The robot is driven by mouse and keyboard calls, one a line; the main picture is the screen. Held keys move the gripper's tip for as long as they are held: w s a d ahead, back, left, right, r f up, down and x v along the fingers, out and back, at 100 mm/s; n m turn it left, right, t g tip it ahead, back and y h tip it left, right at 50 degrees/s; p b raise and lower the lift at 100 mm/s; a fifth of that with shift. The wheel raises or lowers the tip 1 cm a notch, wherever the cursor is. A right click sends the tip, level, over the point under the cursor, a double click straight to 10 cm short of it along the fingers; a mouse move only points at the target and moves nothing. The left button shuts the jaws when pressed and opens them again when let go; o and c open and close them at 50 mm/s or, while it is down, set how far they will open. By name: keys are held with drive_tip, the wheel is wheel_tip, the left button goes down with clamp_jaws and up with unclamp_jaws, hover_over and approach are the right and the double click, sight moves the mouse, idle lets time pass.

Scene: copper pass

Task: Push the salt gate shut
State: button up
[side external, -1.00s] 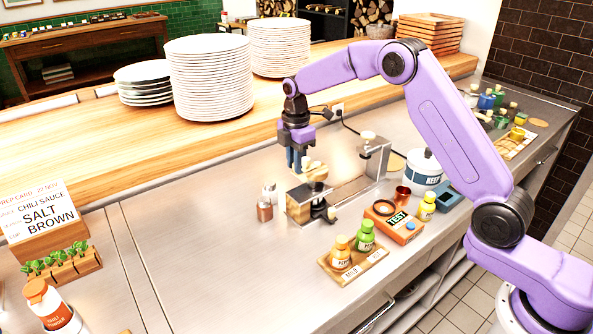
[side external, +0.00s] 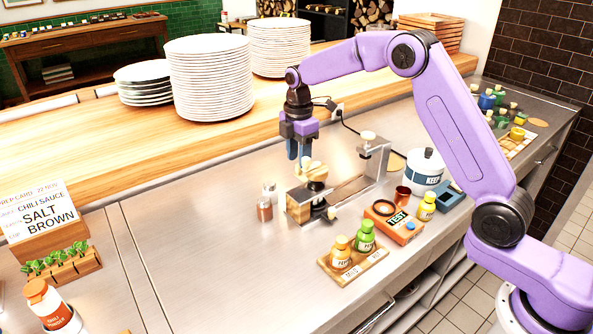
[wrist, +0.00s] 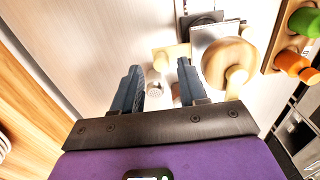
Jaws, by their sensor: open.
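My gripper (side external: 305,152) hangs above the left end of a bench fixture, fingers pointing down, open and empty. The fixture has a wooden block (side external: 298,208), a pale rounded top (side external: 313,170) with a dark part below it, and a metal rail (side external: 350,188) running to an upright post. I cannot tell which part is the salt gate. In the wrist view my open fingers (wrist: 159,68) stand apart, left of a round wooden piece (wrist: 225,62). A small pale wooden piece (wrist: 172,54) shows between and beyond the fingertips. Contact is not visible.
Two small shakers (side external: 265,211) stand left of the fixture. A bottle tray (side external: 352,268), an orange TEST box (side external: 393,222), a copper cup (side external: 402,195) and a white KEEP pot (side external: 425,168) stand to the right. Plate stacks (side external: 210,80) rise behind.

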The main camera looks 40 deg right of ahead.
drive_tip(key=shift+r, duration=1.7)
drive_tip(key=shift+r, duration=0.1)
drive_tip(key=s+a+r+m+t+y, duration=0.1)
drive_tip(key=s+a+r+m, duration=0.15)
drive_tip(key=s, duration=0.45)
drive_tip(key=s+a+r+m+t, duration=0.1)
drive_tip(key=s+a+r+m, duration=0.2)
drive_tip(key=s, duration=0.4)
drive_tip(key=s+d+f, duration=0.1)
drive_tip(key=s+d, duration=0.1)
drive_tip(key=s, duration=0.7)
drive_tip(key=s+d+f+g, duration=0.1)
drive_tip(key=s+d+f, duration=0.1)
drive_tip(key=s, duration=0.8)
drive_tip(key=s+d+f, duration=0.2)
drive_tip(key=s+d, duration=0.2)
drive_tip(key=s, duration=0.5)
drive_tip(key=shift+s+d+f+g+h, duration=0.2)
drive_tip(key=shift+g+h, duration=0.1)
drive_tip(key=shift+g, duration=0.1)
